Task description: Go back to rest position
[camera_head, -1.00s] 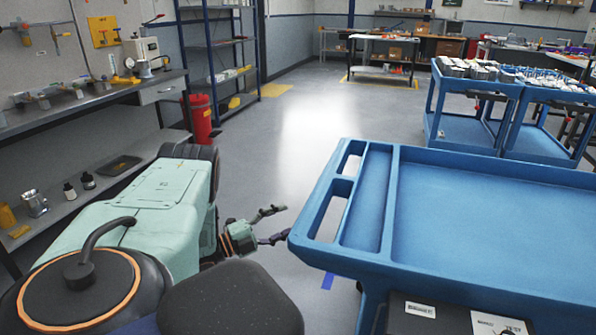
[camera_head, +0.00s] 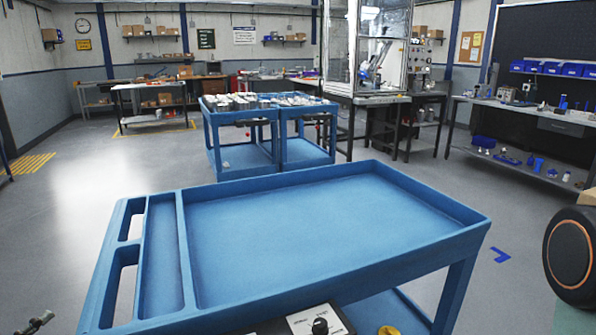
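A tip that looks like part of my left gripper (camera_head: 38,322) shows at the bottom left corner, left of the near blue cart (camera_head: 330,225). The rest of it is cut off by the frame, so I cannot tell whether it is open or shut. My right gripper is out of view; only a round black joint of my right arm shows at the right edge. The near cart's top tray is empty.
Two more blue carts (camera_head: 240,158) loaded with pale parts stand behind the near cart. A glass-walled cabinet (camera_head: 368,45) stands to their right. A bench (camera_head: 535,115) with blue bins runs along the right. Open floor (camera_head: 90,220) lies at the left.

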